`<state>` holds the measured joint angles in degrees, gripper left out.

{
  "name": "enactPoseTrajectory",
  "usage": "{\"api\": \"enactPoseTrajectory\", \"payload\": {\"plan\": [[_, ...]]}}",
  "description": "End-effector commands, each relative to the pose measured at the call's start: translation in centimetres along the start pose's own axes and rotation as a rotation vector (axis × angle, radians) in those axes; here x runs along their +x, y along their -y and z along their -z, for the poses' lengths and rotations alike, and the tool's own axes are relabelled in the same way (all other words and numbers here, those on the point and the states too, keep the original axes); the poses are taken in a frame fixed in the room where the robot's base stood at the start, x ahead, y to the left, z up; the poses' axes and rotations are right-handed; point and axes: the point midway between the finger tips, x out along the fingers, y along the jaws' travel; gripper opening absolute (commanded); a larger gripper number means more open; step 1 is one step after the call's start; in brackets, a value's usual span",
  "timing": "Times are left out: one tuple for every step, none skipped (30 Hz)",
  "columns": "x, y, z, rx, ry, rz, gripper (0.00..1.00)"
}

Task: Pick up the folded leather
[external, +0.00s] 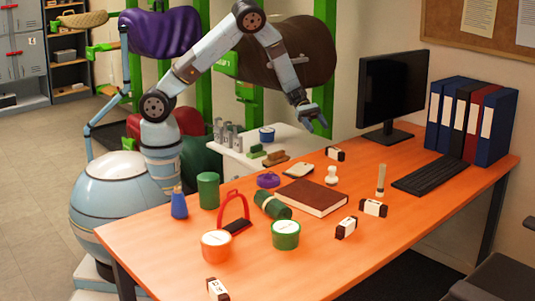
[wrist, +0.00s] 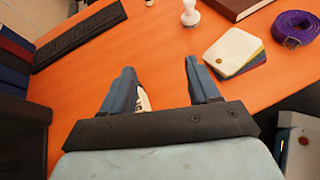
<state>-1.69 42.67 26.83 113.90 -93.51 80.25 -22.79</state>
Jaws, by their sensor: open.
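My gripper (external: 315,124) is open and empty, raised above the far side of the orange desk; its two fingers also show in the wrist view (wrist: 160,68). No single thing is plainly a folded leather. A flat stack of layers (external: 299,170) with a cream top lies on the desk below my gripper. In the wrist view this stack (wrist: 235,48) shows yellow and blue edges and a brass stud, to the right of my fingers. A coiled purple strap (external: 268,180) lies beside it, also at the right of the wrist view (wrist: 295,28).
A brown book (external: 312,197), green roll (external: 272,206) and white stamp-like piece (external: 331,176) stand near the stack. A black-and-white block (external: 335,154) lies below my gripper, partly hidden by a finger in the wrist view. The monitor (external: 391,90) stands to the right.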

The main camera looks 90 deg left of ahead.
Motion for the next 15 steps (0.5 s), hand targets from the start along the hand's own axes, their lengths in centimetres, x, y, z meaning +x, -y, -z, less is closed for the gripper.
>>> {"api": "enactPoseTrajectory", "payload": {"plan": [[0.2, -0.7, 1.6, -0.029, 0.000, -0.020, 0.61], [0.3, -1.1, 2.4, -0.047, 0.003, -0.035, 0.61], [0.3, -1.6, 3.5, -0.070, 0.007, -0.055, 0.61], [0.3, -2.0, 4.3, -0.086, 0.008, -0.069, 0.61], [0.3, -2.5, 5.1, -0.101, 0.010, -0.084, 0.61], [0.3, -2.9, 6.1, -0.120, 0.014, -0.102, 0.61], [0.3, -3.2, 6.8, -0.133, 0.017, -0.114, 0.61], [0.2, -3.5, 7.4, -0.145, 0.019, -0.126, 0.61], [0.2, -3.9, 8.2, -0.158, 0.021, -0.140, 0.61], [0.1, -4.1, 8.6, -0.165, 0.022, -0.149, 0.61], [0.1, -4.3, 9.0, -0.171, 0.024, -0.155, 0.61], [0.1, -4.5, 9.4, -0.179, 0.026, -0.164, 0.61], [0.1, -4.6, 9.6, -0.183, 0.027, -0.168, 0.61], [0.1, -4.6, 9.8, -0.186, 0.028, -0.172, 0.61], [0.1, -4.7, 10.0, -0.189, 0.029, -0.175, 0.61]]}}
